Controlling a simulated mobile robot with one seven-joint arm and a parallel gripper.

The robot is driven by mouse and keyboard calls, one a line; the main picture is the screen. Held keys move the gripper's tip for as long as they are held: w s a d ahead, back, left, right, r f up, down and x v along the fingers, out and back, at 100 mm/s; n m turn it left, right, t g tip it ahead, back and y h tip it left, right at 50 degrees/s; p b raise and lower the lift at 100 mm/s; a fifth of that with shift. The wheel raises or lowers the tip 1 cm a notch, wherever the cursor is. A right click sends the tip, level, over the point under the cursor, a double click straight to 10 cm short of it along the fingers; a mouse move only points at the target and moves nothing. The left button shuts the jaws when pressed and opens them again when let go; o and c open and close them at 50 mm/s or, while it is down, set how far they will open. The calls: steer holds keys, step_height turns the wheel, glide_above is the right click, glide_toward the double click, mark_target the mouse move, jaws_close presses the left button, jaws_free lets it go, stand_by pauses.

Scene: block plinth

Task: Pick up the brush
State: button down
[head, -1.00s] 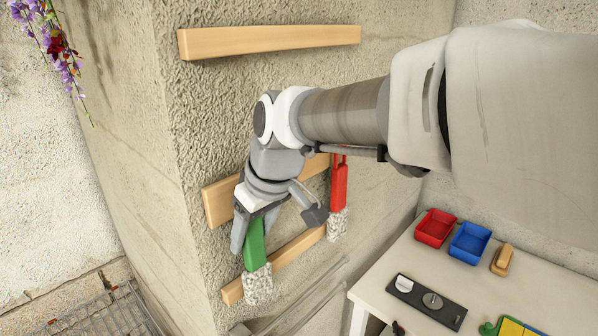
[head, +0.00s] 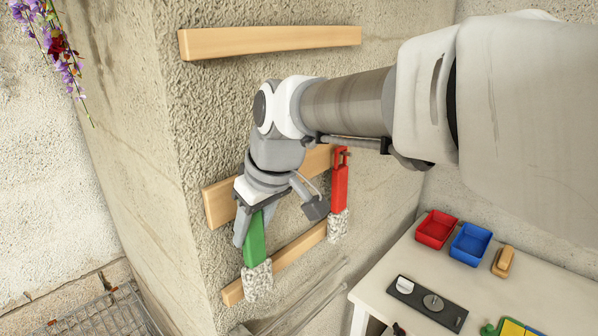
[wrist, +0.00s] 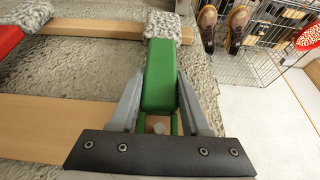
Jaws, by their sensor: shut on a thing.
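A green brush (head: 255,240) with a pale speckled bristle end (head: 257,282) hangs bristles down in front of the wooden rails on the plinth wall. My gripper (head: 249,222) is shut on its green handle from above. In the wrist view the green brush (wrist: 161,80) sits between both fingers of my gripper (wrist: 160,100). The top of the handle is hidden by my gripper in the head view. A red brush (head: 339,189) with a similar speckled end hangs to the right on the same rails.
Wooden rails (head: 290,262) run across the rough plinth wall behind the brushes. A white table (head: 375,291) at lower right bears a red bin (head: 435,229), a blue bin (head: 470,244) and a dark panel. A wire basket (wrist: 260,62) with shoes shows in the wrist view.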

steer(key=s+d+b, duration=0.3)
steer(key=s+d, duration=0.8)
steer(key=d, duration=0.2)
steer(key=shift+s+d+r, duration=0.15)
steer(key=shift+s+d, duration=0.2)
steer(key=shift+d, duration=0.05)
steer(key=shift+w, duration=0.1)
stand_by(0.4)
